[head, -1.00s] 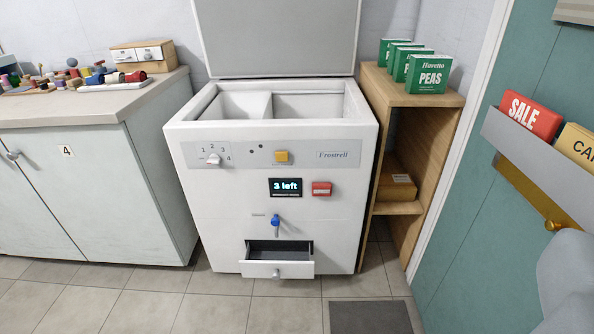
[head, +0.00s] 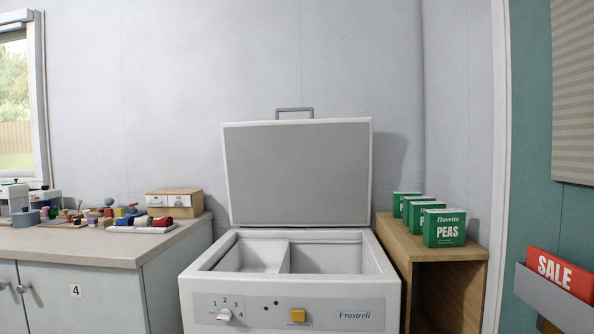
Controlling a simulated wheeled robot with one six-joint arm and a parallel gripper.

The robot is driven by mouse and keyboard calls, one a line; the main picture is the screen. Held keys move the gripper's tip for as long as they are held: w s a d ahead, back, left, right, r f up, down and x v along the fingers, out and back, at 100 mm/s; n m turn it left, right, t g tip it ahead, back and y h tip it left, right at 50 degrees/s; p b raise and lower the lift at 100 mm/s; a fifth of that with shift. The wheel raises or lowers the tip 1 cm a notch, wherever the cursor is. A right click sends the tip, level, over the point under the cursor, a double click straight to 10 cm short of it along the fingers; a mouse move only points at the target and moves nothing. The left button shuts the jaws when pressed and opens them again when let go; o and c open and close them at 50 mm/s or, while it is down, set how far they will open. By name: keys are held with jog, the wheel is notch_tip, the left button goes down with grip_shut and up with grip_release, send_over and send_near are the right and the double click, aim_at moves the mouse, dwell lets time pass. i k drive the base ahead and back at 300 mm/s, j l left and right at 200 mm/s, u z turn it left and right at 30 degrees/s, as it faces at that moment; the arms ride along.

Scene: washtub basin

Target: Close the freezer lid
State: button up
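The white chest freezer (head: 345,291) stands in the lower middle of the head view. Its lid (head: 297,173) is open and stands upright at the back, grey inner panel facing me. A grey handle (head: 295,110) sticks up from the lid's top edge. The freezer's interior (head: 328,257) is in view, split by a divider, and I see no goods in it. The front panel carries a numbered dial (head: 225,315) and a yellow button (head: 298,315). The lower front is out of frame. My gripper is not in view.
On the left is a counter (head: 85,246) with small coloured items and a wooden drawer box (head: 175,202). On the right, a wooden shelf (head: 440,253) holds green pea boxes (head: 444,228) close beside the freezer. A teal door with a SALE card (head: 558,271) is at far right.

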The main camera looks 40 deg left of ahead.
aim_at(311, 172)
jog(key=i+j, duration=0.15)
jog(key=j, duration=0.2)
jog(key=i+j, duration=0.15)
jog(key=j, duration=0.25)
jog(key=i+j, duration=0.15)
jog(key=j, duration=0.2)
jog(key=i+j, duration=0.15)
jog(key=j, duration=0.25)
